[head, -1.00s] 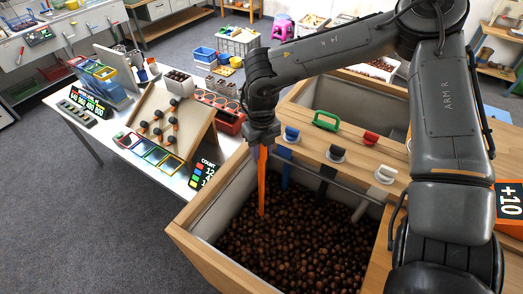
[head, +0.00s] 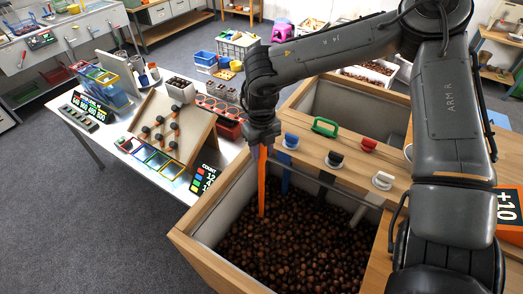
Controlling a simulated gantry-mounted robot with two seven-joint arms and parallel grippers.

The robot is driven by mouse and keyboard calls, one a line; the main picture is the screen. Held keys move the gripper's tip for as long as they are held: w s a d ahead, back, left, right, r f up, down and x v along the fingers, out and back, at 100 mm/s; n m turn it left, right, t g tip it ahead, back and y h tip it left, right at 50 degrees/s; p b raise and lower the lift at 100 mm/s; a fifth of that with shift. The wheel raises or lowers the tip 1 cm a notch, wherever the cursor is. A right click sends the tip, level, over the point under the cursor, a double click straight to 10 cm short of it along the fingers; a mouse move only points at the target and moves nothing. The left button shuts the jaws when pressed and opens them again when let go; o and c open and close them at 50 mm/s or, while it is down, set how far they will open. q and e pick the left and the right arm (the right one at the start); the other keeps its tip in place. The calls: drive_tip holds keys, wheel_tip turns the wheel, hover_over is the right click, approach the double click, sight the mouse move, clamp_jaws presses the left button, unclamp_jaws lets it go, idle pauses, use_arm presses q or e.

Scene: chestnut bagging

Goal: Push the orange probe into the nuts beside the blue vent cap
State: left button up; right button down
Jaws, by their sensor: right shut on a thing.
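The orange probe (head: 262,182) hangs point down from my right gripper (head: 262,142), which is shut on its upper end. Its lower tip meets the surface of the nuts (head: 290,240) near the back left of the wooden bin (head: 205,250); I cannot tell how deep it sits. The blue vent cap (head: 290,141) is on the wooden ledge behind the nuts, just right of the gripper. A blue strip (head: 286,175) runs down below it, right of the probe. My left gripper is out of view.
Black (head: 335,159), white (head: 382,180) and red (head: 369,144) caps and a green handle (head: 325,127) line the wooden ledge. A pale bar crosses the bin's back. A worktable (head: 120,165) with a sloped peg board (head: 190,125) stands left. An orange +10 sign (head: 508,207) is at right.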

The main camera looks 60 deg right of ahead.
drive_tip(key=shift+r+p, duration=1.6)
drive_tip(key=shift+r, duration=0.95)
drive_tip(key=shift+r+p, duration=0.95)
drive_tip(key=shift+r, duration=0.75)
